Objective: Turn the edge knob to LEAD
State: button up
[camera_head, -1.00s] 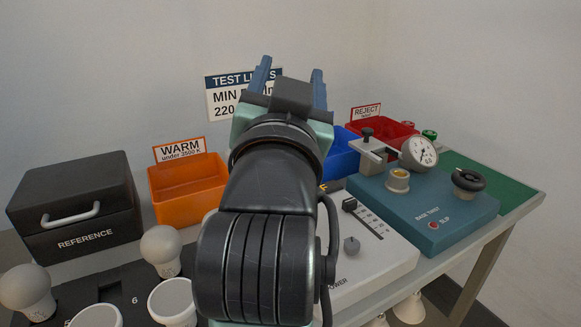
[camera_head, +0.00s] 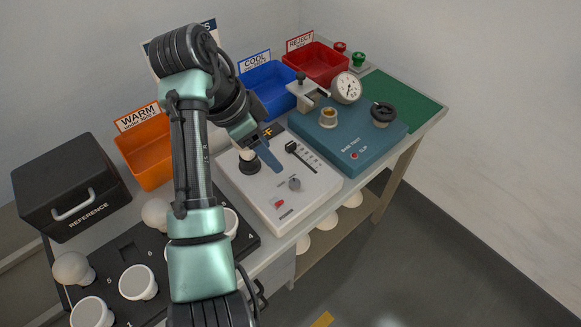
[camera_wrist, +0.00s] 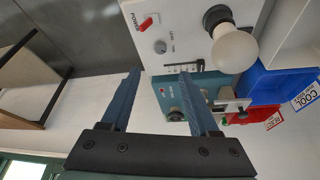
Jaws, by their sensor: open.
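The edge knob is a small grey knob (camera_head: 295,184) on the top of the white control box (camera_head: 262,205), between a slider and a red switch. In the wrist view the knob (camera_wrist: 160,46) shows near the top, with small lettering beside it. Its pointer is too small to read, so I cannot tell its setting. My gripper (camera_head: 268,150) is above the box, behind and left of the knob in the head view. In the wrist view my gripper (camera_wrist: 149,76) has its fingers apart with nothing between them, short of the knob.
A white bulb (camera_wrist: 235,48) stands in the black socket (camera_head: 249,162) on the box, close to my gripper. A slider (camera_head: 291,146) and red switch (camera_head: 279,203) flank the knob. The blue tester (camera_head: 350,150) stands right; orange (camera_head: 145,150), blue and red bins stand behind.

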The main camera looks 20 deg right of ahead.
aim_at(294, 182)
jog(key=b+x, duration=0.1)
jog(key=x, duration=1.1)
jog(key=shift+d+f, duration=0.15)
jog(key=shift+f, duration=0.15)
grip_shut()
